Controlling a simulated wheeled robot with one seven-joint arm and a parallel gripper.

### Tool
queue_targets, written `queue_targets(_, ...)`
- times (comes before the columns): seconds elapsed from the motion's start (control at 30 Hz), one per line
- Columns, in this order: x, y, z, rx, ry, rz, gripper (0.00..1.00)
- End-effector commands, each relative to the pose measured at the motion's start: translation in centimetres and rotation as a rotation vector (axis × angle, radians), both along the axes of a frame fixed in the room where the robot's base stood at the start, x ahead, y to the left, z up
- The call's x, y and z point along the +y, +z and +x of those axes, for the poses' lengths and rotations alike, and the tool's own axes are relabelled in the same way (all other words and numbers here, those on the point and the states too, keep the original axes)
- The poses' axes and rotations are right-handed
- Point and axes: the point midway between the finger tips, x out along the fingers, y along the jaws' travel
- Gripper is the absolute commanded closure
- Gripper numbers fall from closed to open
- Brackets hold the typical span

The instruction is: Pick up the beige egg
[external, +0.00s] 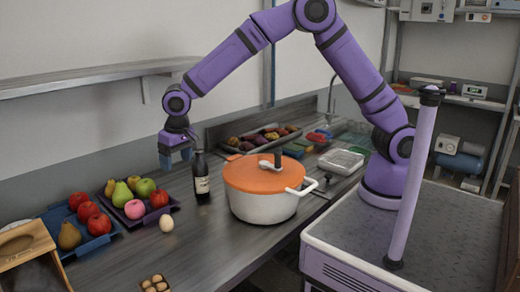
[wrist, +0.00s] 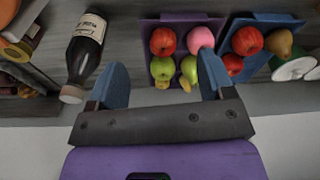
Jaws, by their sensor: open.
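A beige egg (external: 166,223) lies on the grey counter in the external view, left of the pot and in front of the purple fruit tray. I do not see it in the wrist view. My gripper (external: 176,158) is open and empty, held above the back of the counter near the dark bottle, higher than the egg and apart from it. In the wrist view, the two blue fingers of my gripper (wrist: 160,72) are spread wide with nothing between them.
A dark bottle (external: 201,178) and a white pot (external: 262,207) with an orange lid stand right of the egg. A purple fruit tray (wrist: 180,16) and a blue fruit tray (external: 99,245) lie left. Bare counter surrounds the egg's front side.

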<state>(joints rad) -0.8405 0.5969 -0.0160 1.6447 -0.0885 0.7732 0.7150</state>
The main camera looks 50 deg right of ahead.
Motion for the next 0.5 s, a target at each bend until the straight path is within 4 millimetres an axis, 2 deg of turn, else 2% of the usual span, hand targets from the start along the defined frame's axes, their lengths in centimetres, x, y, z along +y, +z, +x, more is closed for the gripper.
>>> queue_targets(0.03,1.9,-1.9,-0.7,0.007,0.01,-0.009,0.25)
queue_targets(0.2,5.7,-5.8,-2.2,0.017,0.021,-0.022,0.25)
queue_targets(0.33,6.8,-7.1,-2.7,0.019,0.023,-0.026,0.25)
queue_targets(0.5,7.0,-8.4,-2.6,0.021,0.022,-0.027,0.25)
